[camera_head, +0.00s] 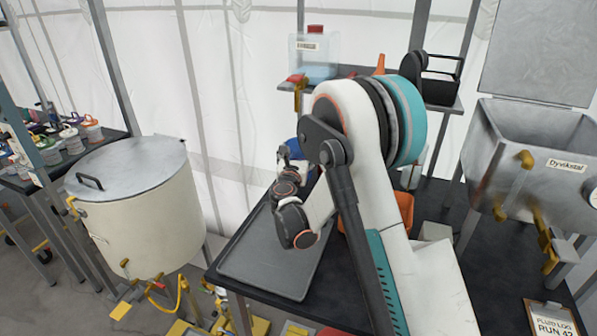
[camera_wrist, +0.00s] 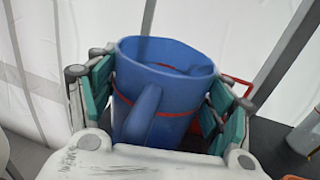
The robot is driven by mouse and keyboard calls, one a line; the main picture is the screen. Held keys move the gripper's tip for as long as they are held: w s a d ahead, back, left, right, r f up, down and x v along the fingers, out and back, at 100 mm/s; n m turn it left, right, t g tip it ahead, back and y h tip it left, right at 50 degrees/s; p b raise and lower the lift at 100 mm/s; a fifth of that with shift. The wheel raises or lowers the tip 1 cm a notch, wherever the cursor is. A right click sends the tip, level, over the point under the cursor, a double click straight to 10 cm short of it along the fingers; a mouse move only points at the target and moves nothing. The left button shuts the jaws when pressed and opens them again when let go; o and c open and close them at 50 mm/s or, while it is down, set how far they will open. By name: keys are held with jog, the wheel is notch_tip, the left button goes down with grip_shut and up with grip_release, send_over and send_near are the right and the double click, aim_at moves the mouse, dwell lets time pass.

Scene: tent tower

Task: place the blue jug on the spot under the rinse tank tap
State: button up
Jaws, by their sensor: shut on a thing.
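The blue jug (camera_wrist: 140,95) is upright in the wrist view, with its open mouth up, its handle towards the camera and a red line around it. My gripper (camera_wrist: 165,92) is shut on it, with teal pads on either side. In the head view only a bit of the jug (camera_head: 292,147) shows behind my wrist, above the table's far left part. A clear tank (camera_head: 319,58) with a small label, too small to read surely, stands on the back shelf. Its red and brass tap (camera_head: 297,82) is at its lower left. The spot under the tap cannot be made out; my arm blocks much there.
A grey tray (camera_head: 262,262) lies on the dark table in front of my wrist. An orange container (camera_head: 404,207) stands behind my arm. A large lidded vat (camera_head: 140,215) is at left, a metal tank (camera_head: 530,150) at right. A clipboard (camera_head: 550,318) lies front right.

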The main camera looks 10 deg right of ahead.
jog(key=shift+s+f+b, duration=0.1)
jog(key=shift+f+b, duration=0.55)
jog(key=shift+f, duration=1.5)
jog(key=shift+f, duration=0.25)
jog(key=o, duration=1.1)
jog(key=shift+r, duration=0.1)
jog(key=shift+r, duration=0.15)
